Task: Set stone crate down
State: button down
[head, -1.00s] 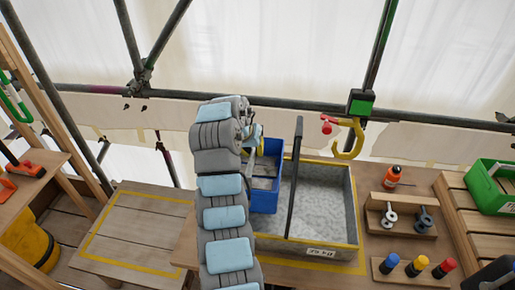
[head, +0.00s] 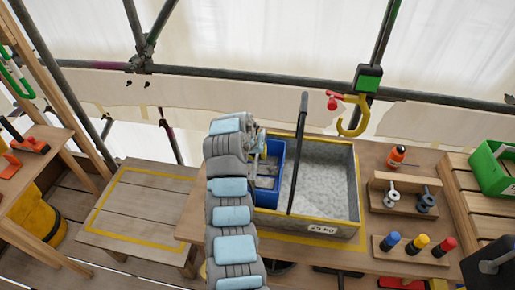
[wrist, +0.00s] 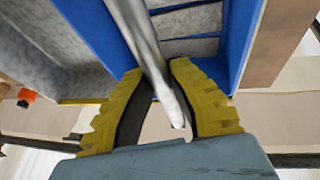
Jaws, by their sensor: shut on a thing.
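The stone crate is a blue open box with grey stone pieces inside (head: 267,199). In the head view it is at the left end of the large grey tub, partly covering it. In the wrist view its blue walls (wrist: 240,40) fill the top, with a silver bar handle running down between my fingers. My gripper (wrist: 160,88) has yellow ridged fingers on both sides of this bar and is shut on it. In the head view the gripper (head: 260,147) is mostly hidden behind my arm. I cannot tell whether the crate touches the bench.
The large grey tub (head: 345,215) has a black upright handle and a weight label. A low wooden platform with a yellow outline (head: 145,210) is clear at left. A yellow hook (head: 354,116) hangs behind.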

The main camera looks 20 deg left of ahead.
jog(key=shift+w, duration=0.1)
jog(key=c, duration=1.2)
grip_release()
jog(key=v, duration=1.2)
jog(key=shift+p, duration=0.35)
